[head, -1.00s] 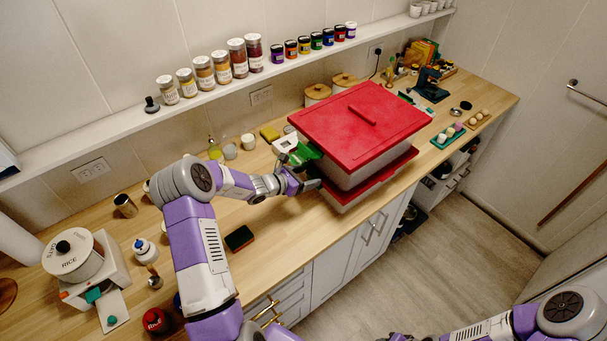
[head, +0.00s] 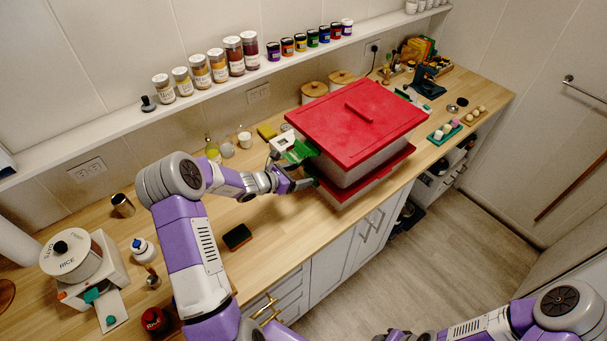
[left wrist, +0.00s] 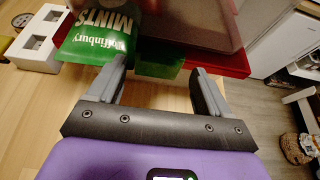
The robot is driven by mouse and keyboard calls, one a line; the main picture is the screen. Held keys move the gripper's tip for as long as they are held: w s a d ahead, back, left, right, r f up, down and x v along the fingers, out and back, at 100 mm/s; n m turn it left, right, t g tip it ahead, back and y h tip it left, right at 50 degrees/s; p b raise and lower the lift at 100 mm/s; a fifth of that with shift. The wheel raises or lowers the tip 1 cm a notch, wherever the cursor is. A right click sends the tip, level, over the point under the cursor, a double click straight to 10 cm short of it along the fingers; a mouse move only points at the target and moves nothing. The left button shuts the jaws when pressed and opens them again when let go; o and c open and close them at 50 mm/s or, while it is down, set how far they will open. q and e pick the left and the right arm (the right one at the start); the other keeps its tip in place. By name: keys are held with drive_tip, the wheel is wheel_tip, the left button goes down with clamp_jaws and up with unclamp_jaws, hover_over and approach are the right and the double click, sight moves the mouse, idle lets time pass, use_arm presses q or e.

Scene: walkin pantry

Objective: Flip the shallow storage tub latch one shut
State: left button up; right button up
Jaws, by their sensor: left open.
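Two clear tubs with red lids are stacked on the counter. The large upper tub (head: 352,172) rests on the shallow lower tub (head: 345,197), whose red lid edge (head: 372,177) shows below it. My left gripper (head: 308,178) is open at the left end of the stack. In the left wrist view, its two fingers (left wrist: 160,75) point at the red lid edge (left wrist: 238,62). A small green block (left wrist: 158,63) at this edge lies between the fingers in the picture; it may be the latch. I cannot tell its position or whether the fingers touch it. My right gripper is out of view.
A green mints bag (left wrist: 97,40) is close to the left finger, with a white holder (left wrist: 40,38) beside it. A dark sponge (head: 237,237) lies on the counter. Wooden-lidded canisters (head: 313,91) stand behind the tubs.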

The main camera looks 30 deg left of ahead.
use_arm(q)
drive_tip(key=v, duration=0.4)
drive_tip(key=shift+s+a+r, duration=0.1)
drive_tip(key=shift+s+r, duration=0.05)
drive_tip(key=shift+s, duration=0.1)
drive_tip(key=shift+s, duration=0.1)
